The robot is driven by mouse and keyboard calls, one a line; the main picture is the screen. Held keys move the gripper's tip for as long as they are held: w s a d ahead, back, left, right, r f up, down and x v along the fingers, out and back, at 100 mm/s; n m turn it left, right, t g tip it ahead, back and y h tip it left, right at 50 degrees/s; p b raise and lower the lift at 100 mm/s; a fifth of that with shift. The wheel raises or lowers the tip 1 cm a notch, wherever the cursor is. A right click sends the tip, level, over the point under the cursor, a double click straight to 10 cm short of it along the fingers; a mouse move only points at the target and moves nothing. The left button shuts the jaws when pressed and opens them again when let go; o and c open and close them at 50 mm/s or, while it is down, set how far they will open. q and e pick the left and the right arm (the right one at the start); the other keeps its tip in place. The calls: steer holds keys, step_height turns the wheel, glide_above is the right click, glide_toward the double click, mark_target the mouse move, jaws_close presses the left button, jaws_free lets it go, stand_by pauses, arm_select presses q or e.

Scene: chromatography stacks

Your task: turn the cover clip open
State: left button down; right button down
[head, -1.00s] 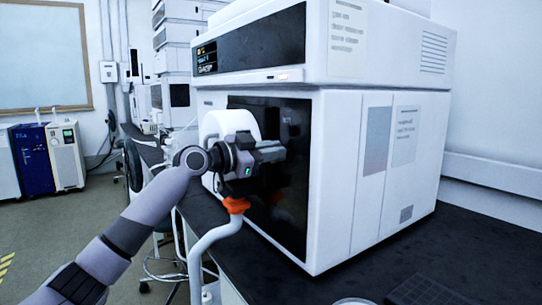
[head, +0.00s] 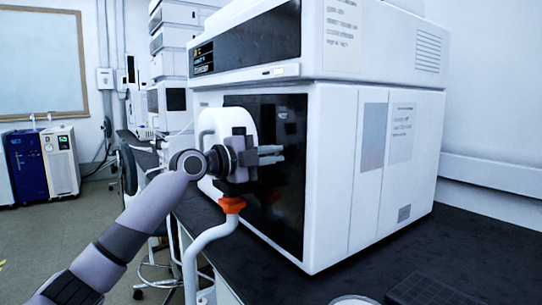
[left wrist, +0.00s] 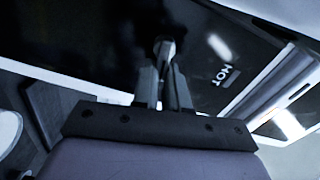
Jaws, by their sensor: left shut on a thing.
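My left gripper (head: 274,154) reaches in from the left to the dark front panel of the white instrument (head: 335,165). In the left wrist view its two fingers (left wrist: 163,72) are close together, shut on a small dark piece (left wrist: 163,46), which I take to be the cover clip. It stands out from the glossy black panel (left wrist: 90,40). The fingers and my wrist hide most of the clip in the head view, so its exact angle cannot be told. A "HOT" label (left wrist: 226,76) is on the panel beside it. My right gripper is not in view.
A white rounded part (head: 232,122) stands behind my wrist. A white pipe with an orange collar (head: 232,205) is just below my gripper. The dark bench top (head: 470,240) runs right, with a dark rack (head: 421,288) at the front.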

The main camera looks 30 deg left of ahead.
arm_select(q)
steer(key=shift+f+m, duration=0.35)
steer(key=shift+m, duration=0.45)
steer(key=shift+a+m, duration=0.1)
steer(key=shift+m, duration=0.2)
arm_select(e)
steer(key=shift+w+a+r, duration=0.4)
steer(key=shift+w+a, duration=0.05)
arm_select(q)
steer(key=shift+r, duration=0.1)
steer(key=c, duration=1.2)
jaws_free()
steer(key=shift+a, duration=0.1)
steer(key=shift+o, duration=0.2)
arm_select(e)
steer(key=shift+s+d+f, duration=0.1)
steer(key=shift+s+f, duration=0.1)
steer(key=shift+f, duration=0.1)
arm_select(q)
steer(key=b+v, duration=0.1)
steer(key=v, duration=0.6)
steer(key=shift+b, duration=0.3)
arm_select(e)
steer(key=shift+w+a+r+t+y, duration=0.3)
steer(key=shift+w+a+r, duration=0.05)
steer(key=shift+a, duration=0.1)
